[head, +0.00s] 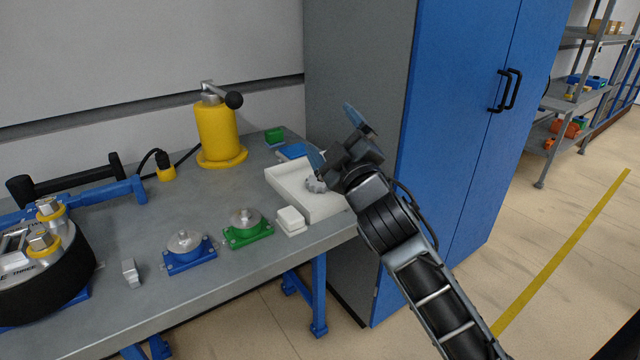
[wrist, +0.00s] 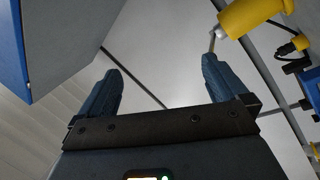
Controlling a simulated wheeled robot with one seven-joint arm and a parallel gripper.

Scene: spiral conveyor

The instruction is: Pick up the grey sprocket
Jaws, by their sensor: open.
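The grey sprocket (head: 315,184) lies in a white tray (head: 288,199) at the right end of the workbench, partly hidden behind my gripper in the head view. My gripper (head: 335,135) is open and empty, raised above and to the right of the tray, with its blue fingers spread. In the wrist view my gripper (wrist: 158,88) has nothing between its fingers. That view faces the wall, and the sprocket is not in it.
A blue cabinet (head: 465,130) stands close on the right. A yellow cylinder with a lever (head: 216,135) is at the back. Green (head: 247,228) and blue (head: 189,254) fixtures and a white block (head: 291,220) are near the front edge. The bench between is mostly clear.

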